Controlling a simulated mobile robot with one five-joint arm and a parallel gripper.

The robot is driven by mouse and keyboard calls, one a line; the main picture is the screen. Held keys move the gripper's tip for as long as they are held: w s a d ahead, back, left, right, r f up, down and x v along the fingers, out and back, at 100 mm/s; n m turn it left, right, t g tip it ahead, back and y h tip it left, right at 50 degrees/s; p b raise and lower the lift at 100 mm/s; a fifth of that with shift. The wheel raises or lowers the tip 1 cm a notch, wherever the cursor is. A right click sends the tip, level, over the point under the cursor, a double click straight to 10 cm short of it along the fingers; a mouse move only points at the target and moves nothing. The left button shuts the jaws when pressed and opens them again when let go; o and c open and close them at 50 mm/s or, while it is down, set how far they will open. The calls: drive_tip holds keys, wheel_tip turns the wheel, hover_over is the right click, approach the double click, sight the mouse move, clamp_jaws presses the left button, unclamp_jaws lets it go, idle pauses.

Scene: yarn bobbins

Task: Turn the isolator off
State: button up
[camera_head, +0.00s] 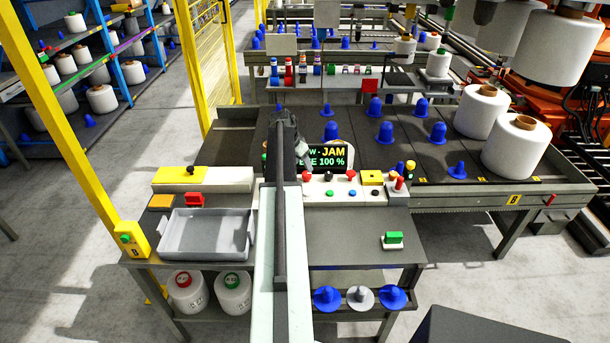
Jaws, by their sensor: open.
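No isolator label is legible, so I cannot tell for sure which control is the isolator. A yellow box with a dark knob (181,176) sits at the left of the bench. A small yellow square switch (372,177) sits on the white control panel (318,193), beside a grey box with a red-topped lever (399,187). A green block on a white base (393,239) is at the bench's front right. My arm reaches forward over the bench middle. My gripper (304,157) is small in view, open, just left of the display and apart from these controls.
A display (326,157) reads JAM and 100 %. A grey tray (205,236) and a red block (195,200) are at the left. Blue cones (385,133) and white bobbins (515,147) stand on the conveyor behind. A yellow post (78,120) rises at the left. The bench's right front is mostly clear.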

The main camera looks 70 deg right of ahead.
sight(307, 173)
drive_tip(key=b+x, duration=0.5)
drive_tip(key=x, duration=0.1)
drive_tip(key=shift+f, duration=0.35)
drive_tip(key=shift+r, duration=0.1)
clamp_jaws()
